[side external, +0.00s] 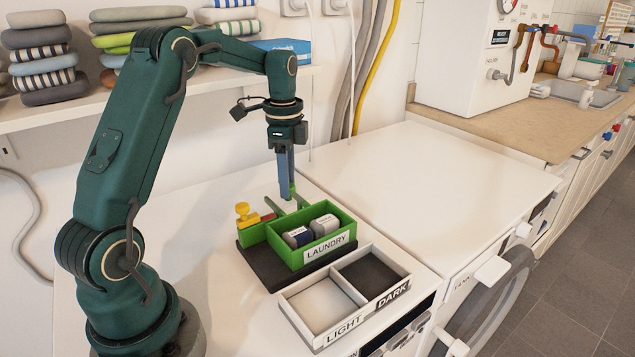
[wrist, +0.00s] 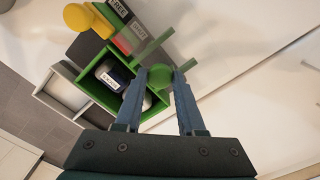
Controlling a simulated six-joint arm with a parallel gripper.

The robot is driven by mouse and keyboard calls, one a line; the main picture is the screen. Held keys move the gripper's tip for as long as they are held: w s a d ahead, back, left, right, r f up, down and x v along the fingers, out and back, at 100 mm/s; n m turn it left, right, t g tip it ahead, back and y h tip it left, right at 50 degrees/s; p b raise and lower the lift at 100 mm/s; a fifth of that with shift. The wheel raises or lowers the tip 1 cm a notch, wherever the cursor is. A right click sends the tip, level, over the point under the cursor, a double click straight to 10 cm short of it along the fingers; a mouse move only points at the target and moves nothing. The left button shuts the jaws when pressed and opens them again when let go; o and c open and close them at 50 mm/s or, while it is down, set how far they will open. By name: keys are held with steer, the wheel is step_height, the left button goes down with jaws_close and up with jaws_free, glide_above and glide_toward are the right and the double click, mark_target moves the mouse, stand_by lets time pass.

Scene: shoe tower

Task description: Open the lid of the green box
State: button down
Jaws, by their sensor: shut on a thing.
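The green box (side external: 276,246), labelled LAUNDRY, stands on a dark base with its top uncovered. My gripper (side external: 288,196) points down at the box's back edge. In the wrist view its fingers (wrist: 160,76) are shut on a round green knob (wrist: 161,73). Green arms (wrist: 152,46) show beside the knob; the lid panel itself is hard to make out. A yellow knob (side external: 242,210) and a red piece (side external: 267,217) sit at the box's left.
A white two-part tray (side external: 313,339), marked LIGHT and DARK, stands in front of the box and looks empty. The white top (side external: 430,190) to the right is clear. A shelf (side external: 60,118) with folded cloths runs behind my arm.

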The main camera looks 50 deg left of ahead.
steer(key=shift+a, duration=0.15)
steer(key=c, duration=0.5)
jaws_free()
steer(key=shift+r, duration=0.1)
steer(key=shift+r, duration=2.5)
